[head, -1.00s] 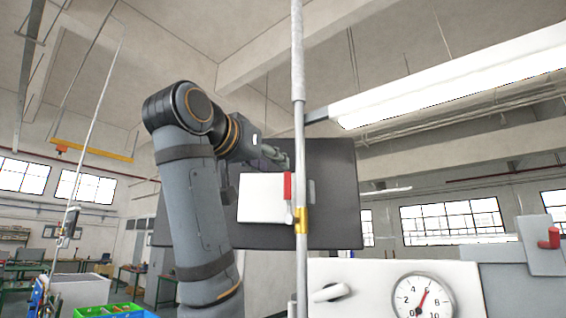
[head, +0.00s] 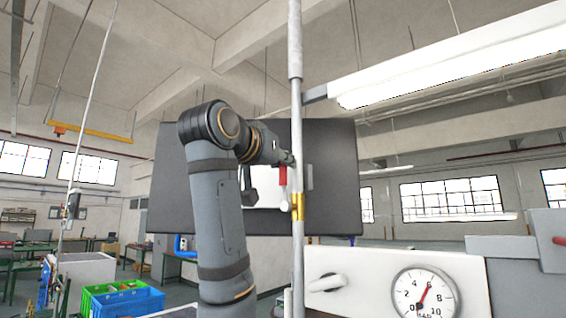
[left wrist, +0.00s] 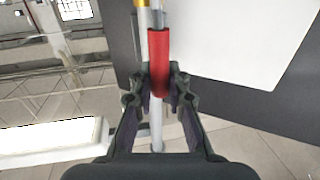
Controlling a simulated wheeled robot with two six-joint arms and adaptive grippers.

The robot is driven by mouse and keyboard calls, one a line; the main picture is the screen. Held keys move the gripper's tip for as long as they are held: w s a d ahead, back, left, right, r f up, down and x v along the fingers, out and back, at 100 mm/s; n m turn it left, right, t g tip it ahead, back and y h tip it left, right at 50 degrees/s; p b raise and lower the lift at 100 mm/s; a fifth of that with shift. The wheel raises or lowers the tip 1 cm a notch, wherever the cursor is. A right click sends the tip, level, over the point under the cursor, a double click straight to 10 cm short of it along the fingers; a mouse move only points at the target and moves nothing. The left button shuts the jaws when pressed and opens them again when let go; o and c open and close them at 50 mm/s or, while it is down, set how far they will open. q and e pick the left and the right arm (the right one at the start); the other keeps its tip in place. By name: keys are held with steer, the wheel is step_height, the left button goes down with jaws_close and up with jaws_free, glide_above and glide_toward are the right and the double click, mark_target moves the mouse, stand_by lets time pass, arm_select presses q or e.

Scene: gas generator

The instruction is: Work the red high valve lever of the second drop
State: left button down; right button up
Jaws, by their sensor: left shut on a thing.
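The red valve lever (head: 283,176) stands about upright beside the grey vertical pipe (head: 297,130), above a brass-coloured valve body (head: 297,207). My left gripper (head: 285,158) is at the lever's top end. In the left wrist view the red lever (left wrist: 159,55) lies between the two dark fingers of my left gripper (left wrist: 160,88), which are closed on its sleeve. The fingers hide the sides of its end. In the head view the wrist hides part of the gripper. My right gripper is not in view.
A dark panel (head: 335,190) with a white plate (head: 262,197) stands behind the pipe. A long lamp (head: 450,68) hangs at the upper right.

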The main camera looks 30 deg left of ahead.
arm_select(q)
steer(key=shift+w+f, duration=0.1)
steer(key=shift+w, duration=0.1)
steer(key=shift+d+f, duration=0.1)
steer(key=d+m+b, duration=0.2)
steer(key=d+f+m+b, duration=0.1)
steer(key=d+m+b, duration=0.1)
steer(key=m, duration=0.1)
steer(key=shift+s+f+t, duration=0.1)
steer(key=shift+f+t, duration=0.1)
steer(key=shift+t, duration=0.2)
steer(key=d+f+m+t+h+b, duration=0.1)
steer(key=d+f+m+h+b, duration=0.3)
steer(key=f+m+b, duration=0.4)
steer(key=d+m+b, duration=0.1)
steer(key=m+b, duration=0.2)
steer(key=m, duration=0.4)
steer(key=shift+s+t, duration=0.25)
steer(key=shift+t, duration=0.05)
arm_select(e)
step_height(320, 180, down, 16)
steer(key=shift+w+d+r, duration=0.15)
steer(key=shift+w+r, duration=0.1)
arm_select(q)
steer(key=shift+d+f+m+b, duration=0.1)
steer(key=shift+m+b, duration=0.2)
steer(key=shift+b, duration=0.05)
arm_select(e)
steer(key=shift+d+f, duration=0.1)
